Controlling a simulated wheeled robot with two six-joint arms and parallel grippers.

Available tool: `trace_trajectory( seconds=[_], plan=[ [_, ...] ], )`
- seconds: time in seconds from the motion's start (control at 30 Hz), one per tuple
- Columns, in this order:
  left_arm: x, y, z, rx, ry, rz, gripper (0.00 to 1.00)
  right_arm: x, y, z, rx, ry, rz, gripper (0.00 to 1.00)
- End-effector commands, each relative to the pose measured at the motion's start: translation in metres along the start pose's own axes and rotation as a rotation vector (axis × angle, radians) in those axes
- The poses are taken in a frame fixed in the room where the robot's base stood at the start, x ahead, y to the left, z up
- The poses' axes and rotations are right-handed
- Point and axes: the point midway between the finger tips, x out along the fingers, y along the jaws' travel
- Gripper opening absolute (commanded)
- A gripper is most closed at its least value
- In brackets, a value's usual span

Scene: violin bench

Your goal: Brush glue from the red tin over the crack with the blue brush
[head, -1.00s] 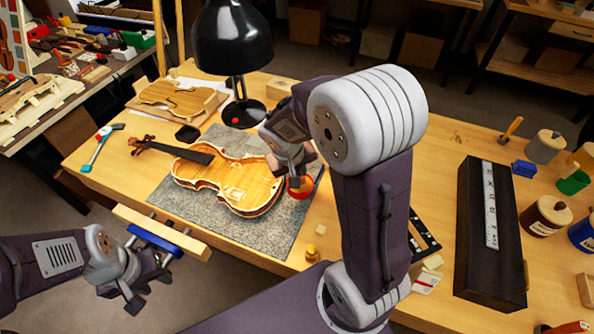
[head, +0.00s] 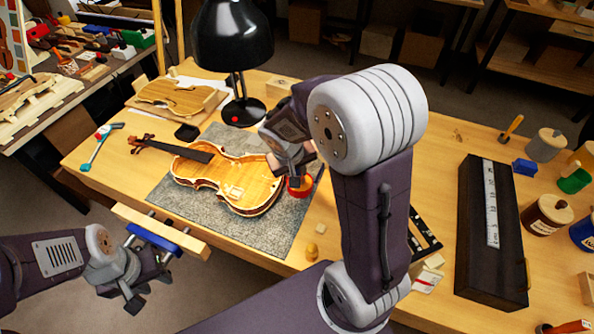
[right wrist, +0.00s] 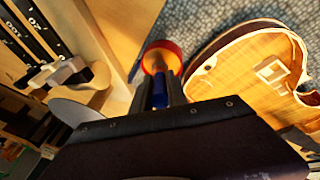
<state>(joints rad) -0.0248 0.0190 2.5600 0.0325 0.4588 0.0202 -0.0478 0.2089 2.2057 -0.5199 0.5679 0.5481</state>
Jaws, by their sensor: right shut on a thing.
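I cannot make out the crack. The red tin (head: 301,190) stands at the mat's right edge, partly hidden by my right gripper; it also shows in the right wrist view (right wrist: 173,50). My right gripper (right wrist: 160,90) is shut on the blue brush (right wrist: 159,94), whose handle shows between the fingers. The brush points down at the tin; its bristles are hidden, so I cannot tell how deep they sit. My left gripper (head: 150,288) is open and empty, off the bench's front edge.
A black lamp (head: 233,50) stands behind the violin. A clamp with a blue bar (head: 153,236) sits at the bench's front edge. A long black case (head: 490,235) and several jars lie to the right.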

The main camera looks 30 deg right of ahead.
Motion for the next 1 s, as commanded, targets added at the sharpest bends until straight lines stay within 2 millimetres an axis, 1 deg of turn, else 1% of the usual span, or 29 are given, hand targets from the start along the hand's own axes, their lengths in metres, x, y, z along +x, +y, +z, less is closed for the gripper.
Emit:
trace_trajectory(
  seconds=[0.5, 1.0],
  plan=[
    [0.0067, -0.0001, 0.0007, 0.0, 0.0, 0.0, 0.36, 0.0065, -0.0016, 0.0016, 0.0, 0.0, 0.0, 0.0],
    [0.0078, -0.0002, 0.0008, 0.0, 0.0, 0.0, 0.36, 0.0068, -0.0017, 0.0018, 0.0, 0.0, 0.0, 0.0]
  ],
)
